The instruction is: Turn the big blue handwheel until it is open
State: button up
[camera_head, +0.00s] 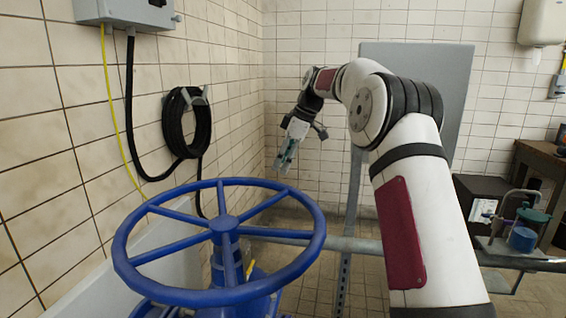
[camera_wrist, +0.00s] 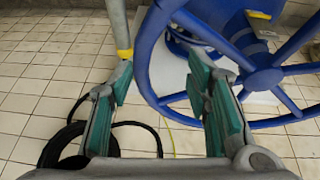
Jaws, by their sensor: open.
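The big blue handwheel (camera_head: 222,236) lies roughly level in the lower left of the head view, with several spokes meeting at a central hub on a blue stem. In the wrist view the handwheel (camera_wrist: 262,80) fills the right side, with its rim and spokes beyond the right finger. My gripper (camera_head: 284,160) is above and behind the wheel's far rim in the head view, pointing down. In the wrist view my gripper (camera_wrist: 165,90) has its green-padded fingers spread wide with nothing held between them. I see no contact with the rim. The lower stem is partly hidden by the wheel.
A grey pipe (camera_head: 350,244) runs across behind the wheel. A coiled black hose (camera_head: 187,122) hangs on the tiled left wall under a grey box (camera_head: 128,12). A grey panel (camera_head: 452,75) stands behind my arm. A dark cabinet (camera_head: 490,200) stands at right.

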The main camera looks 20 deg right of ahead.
jog(key=a+p+v, duration=0.1)
jog(key=p+v, duration=0.3)
jog(key=v, duration=0.4)
jog(key=shift+s, duration=0.35)
jog(key=shift+r, duration=0.15)
dwell(0.5)
